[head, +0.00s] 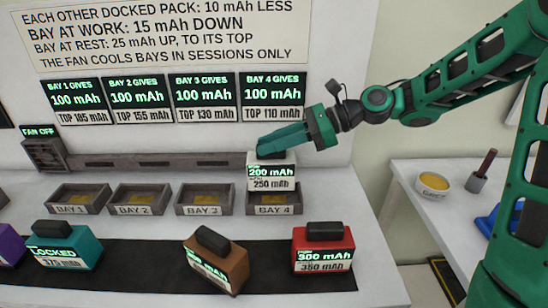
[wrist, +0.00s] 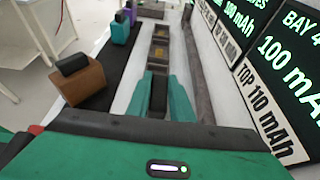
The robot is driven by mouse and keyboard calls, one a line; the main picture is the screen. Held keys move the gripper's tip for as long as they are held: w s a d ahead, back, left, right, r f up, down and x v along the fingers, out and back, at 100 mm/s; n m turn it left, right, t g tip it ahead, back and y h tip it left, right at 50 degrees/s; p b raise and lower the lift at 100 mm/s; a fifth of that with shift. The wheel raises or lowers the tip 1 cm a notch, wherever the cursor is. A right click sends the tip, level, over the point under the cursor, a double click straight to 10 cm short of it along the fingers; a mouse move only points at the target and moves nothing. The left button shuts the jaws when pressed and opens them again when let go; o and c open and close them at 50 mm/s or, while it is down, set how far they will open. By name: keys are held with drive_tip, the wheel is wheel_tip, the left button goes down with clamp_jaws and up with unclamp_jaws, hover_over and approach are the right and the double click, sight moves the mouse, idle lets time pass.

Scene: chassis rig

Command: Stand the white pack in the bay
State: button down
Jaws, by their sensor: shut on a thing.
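The white pack (head: 272,173) reads 200 mAh over 250 mAh and is upright at bay 4 (head: 275,209). Its lower edge overlaps the back of that bay in the head view; I cannot tell whether it touches the bay floor. My gripper (head: 268,148) is shut on the black handle on top of the pack. In the wrist view the green fingers of my gripper (wrist: 166,98) close around a dark handle, and the pack's body is hidden there. Bay 1 (head: 78,211), bay 2 (head: 137,210) and bay 3 (head: 203,210) are empty.
A teal pack (head: 85,248) marked LOCKED, a brown pack (head: 230,265) set askew and a red pack (head: 340,241) stand on the dark mat (head: 160,283) in front. A sign panel (head: 165,30) rises behind the bays. A side table (head: 420,195) holds a bowl (head: 433,188).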

sight(273, 158)
drive_tip(key=shift+w+d+f, duration=0.1)
drive_tip(key=shift+d+f, duration=0.15)
drive_tip(key=shift+f, duration=1.9)
drive_tip(key=c, duration=1.6)
unclamp_jaws()
drive_tip(key=shift+f, duration=0.1)
drive_tip(key=shift+o, duration=0.2)
